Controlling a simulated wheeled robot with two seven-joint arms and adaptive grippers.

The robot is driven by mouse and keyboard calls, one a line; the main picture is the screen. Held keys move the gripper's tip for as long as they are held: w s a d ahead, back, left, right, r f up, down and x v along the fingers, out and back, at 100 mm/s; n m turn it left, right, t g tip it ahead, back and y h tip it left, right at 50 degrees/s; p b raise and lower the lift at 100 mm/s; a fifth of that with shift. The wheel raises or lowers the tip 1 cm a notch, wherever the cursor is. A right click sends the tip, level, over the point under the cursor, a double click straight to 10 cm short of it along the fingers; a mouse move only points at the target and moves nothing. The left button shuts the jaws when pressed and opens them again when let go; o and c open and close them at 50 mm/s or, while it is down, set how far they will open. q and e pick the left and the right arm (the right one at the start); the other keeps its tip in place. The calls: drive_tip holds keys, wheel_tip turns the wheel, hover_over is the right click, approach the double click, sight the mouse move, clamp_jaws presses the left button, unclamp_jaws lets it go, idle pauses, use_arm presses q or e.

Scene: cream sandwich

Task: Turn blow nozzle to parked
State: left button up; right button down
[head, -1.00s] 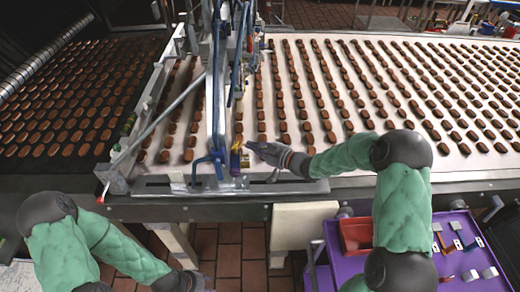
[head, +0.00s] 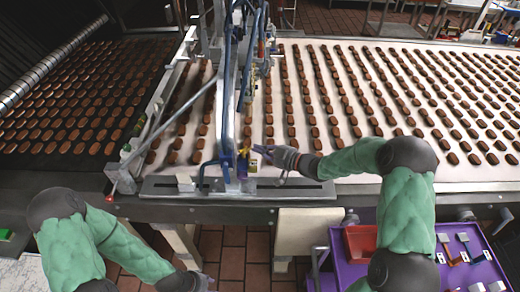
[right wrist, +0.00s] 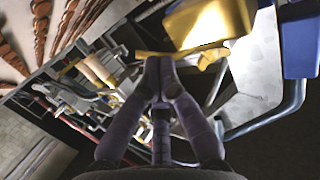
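A yellow lever-like piece (head: 246,151), which looks like the blow nozzle's handle, sits at the lower end of the blue and grey frame over the belt's near edge. My right gripper (head: 262,151) is at its right side. In the right wrist view, the fingertips (right wrist: 160,62) are together against a thin yellow bar (right wrist: 190,53) below a large gold block (right wrist: 208,22). Whether the bar lies between them is not clear. My left gripper (head: 205,281) is low in the head view, far from the nozzle, its fingers hard to make out.
The blue and grey frame (head: 230,90) stands upright across the belt (head: 350,163), which carries rows of brown biscuits. A slotted metal plate (head: 290,190) runs along the near edge. A purple tray (head: 350,278) with a red bin (head: 360,245) stands front right.

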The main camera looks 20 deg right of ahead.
drive_tip(key=shift+w, duration=0.15)
drive_tip(key=n+g+y, duration=0.1)
drive_tip(key=w+n+g+y+p, duration=0.1)
drive_tip(key=n+g, duration=0.1)
drive_tip(key=w+n+g+y+p, duration=0.1)
drive_tip(key=g+y, duration=0.1)
drive_tip(key=shift+w+a+n, duration=0.15)
drive_tip(key=shift+a+n, duration=0.2)
drive_tip(key=shift+n, duration=0.05)
drive_tip(key=shift+w+a+g+p, duration=0.3)
drive_tip(key=shift+w+a+g, duration=0.1)
drive_tip(key=shift+w+a, duration=0.1)
drive_tip(key=shift+w, duration=0.1)
drive_tip(key=shift+d, duration=0.1)
drive_tip(key=v, duration=1.2)
